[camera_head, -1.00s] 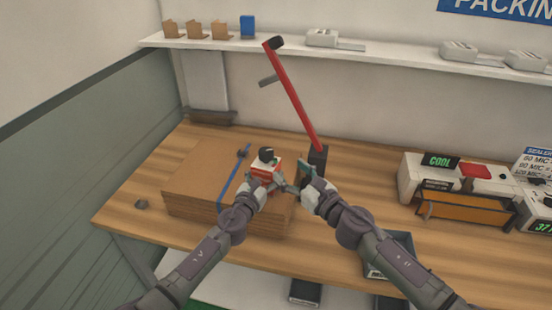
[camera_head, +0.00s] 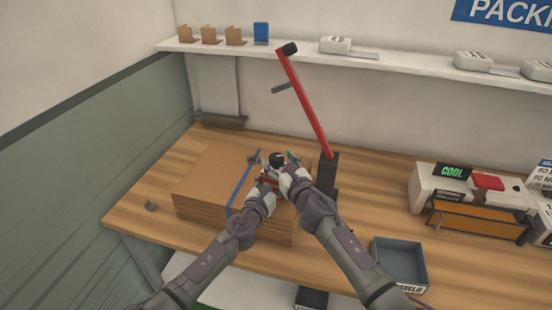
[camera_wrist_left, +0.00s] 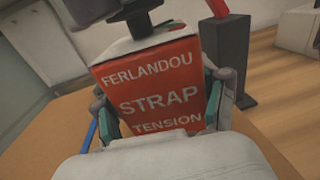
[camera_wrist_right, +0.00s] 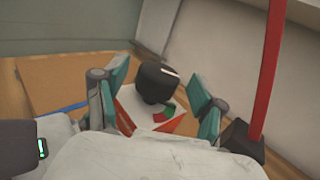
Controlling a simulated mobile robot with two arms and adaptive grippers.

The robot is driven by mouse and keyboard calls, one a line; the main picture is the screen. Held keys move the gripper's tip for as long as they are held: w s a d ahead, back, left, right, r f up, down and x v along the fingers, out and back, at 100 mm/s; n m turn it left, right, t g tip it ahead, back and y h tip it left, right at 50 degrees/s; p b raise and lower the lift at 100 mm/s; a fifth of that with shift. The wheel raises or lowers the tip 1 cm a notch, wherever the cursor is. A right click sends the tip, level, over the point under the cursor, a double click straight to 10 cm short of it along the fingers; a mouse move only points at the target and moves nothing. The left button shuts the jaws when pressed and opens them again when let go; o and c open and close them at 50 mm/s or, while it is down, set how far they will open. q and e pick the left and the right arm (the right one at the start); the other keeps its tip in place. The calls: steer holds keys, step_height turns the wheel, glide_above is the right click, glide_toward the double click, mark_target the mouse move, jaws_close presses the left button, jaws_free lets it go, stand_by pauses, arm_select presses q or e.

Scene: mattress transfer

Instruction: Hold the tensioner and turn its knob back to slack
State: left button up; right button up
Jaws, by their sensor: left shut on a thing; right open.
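The red and white strap tensioner (camera_wrist_left: 158,88) fills the left wrist view, with the words FERLANDOU STRAP TENSION on its red face. It sits over the cardboard stack, and part of it shows in the head view (camera_head: 272,172) behind the grippers. My left gripper (camera_wrist_left: 165,115) is shut on its sides. The black knob (camera_wrist_right: 157,82) stands on its top, beside a small red and green marking. My right gripper (camera_wrist_right: 162,98) is open, with its fingers on either side of the knob and visible gaps between. The knob also shows in the head view (camera_head: 277,158).
A stack of flat cardboard (camera_head: 210,180) with a blue strap (camera_head: 242,178) lies under the grippers. A red lever (camera_head: 305,105) on a dark post (camera_head: 327,172) stands close to the right. A grey tray (camera_head: 400,262) is at the table's front edge.

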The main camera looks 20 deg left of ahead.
steer(key=shift+x, duration=0.8)
steer(key=shift+c, duration=0.3)
steer(key=c, duration=1.1)
steer(key=shift+n+g+y, duration=0.5)
steer(key=shift+g+y, duration=0.1)
steer(key=shift+y, duration=0.1)
steer(key=n+g+y, duration=0.2)
steer(key=g, duration=0.1)
steer(key=shift+w+f+n+g, duration=0.1)
steer(key=shift+w+n+g, duration=0.2)
steer(key=shift+n, duration=0.1)
steer(key=shift+s+n+g+y, duration=0.2)
steer(key=shift+n+g+y, duration=0.1)
steer(key=shift+g+y, duration=0.15)
steer(key=shift+d, duration=0.1)
steer(key=o, duration=1.2)
steer(key=shift+s, duration=0.15)
steer(key=shift+c, duration=0.2)
